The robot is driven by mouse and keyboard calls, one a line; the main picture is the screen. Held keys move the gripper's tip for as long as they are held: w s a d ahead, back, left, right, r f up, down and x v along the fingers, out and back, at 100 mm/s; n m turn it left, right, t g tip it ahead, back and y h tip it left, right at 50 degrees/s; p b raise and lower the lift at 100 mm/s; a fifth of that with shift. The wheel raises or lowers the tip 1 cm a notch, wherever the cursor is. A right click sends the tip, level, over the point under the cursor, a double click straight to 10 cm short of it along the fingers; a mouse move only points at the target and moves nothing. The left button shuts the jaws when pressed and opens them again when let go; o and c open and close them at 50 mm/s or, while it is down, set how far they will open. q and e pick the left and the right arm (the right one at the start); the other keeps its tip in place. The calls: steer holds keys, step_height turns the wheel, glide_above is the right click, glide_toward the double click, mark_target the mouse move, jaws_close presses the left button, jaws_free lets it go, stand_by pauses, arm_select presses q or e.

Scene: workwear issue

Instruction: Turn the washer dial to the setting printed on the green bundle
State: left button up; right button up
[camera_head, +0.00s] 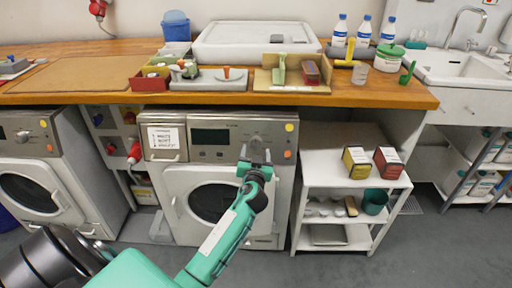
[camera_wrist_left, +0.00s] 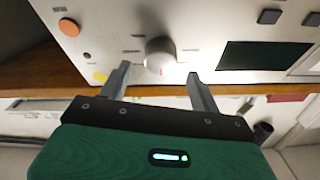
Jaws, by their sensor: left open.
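The washer (camera_head: 228,185) stands under the counter, with a dark display and a round metal dial (camera_head: 257,142) on its panel. In the left wrist view the dial (camera_wrist_left: 160,53) shows as a pale grey knob. My left gripper (camera_head: 256,156) is in front of the panel. In the wrist view its open fingers (camera_wrist_left: 158,73) point at the dial, one to each side and seemingly short of it. The dial's pointer and marks are too small to read. I cannot make out a green bundle. My right gripper is not in view.
A card with small print (camera_head: 167,138) is on the washer's drawer front. A white shelf cart (camera_head: 340,178) right of the washer bears a yellow box (camera_head: 356,162) and a red box (camera_head: 388,162). The wooden counter (camera_head: 385,93) overhangs the panel. Another machine (camera_head: 50,180) stands at left.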

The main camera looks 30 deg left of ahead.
mark_target(256, 145)
arm_select(q)
steer(key=shift+x, duration=1.55)
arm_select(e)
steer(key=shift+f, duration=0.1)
arm_select(q)
steer(key=c, duration=1)
steer(key=shift+o, duration=0.2)
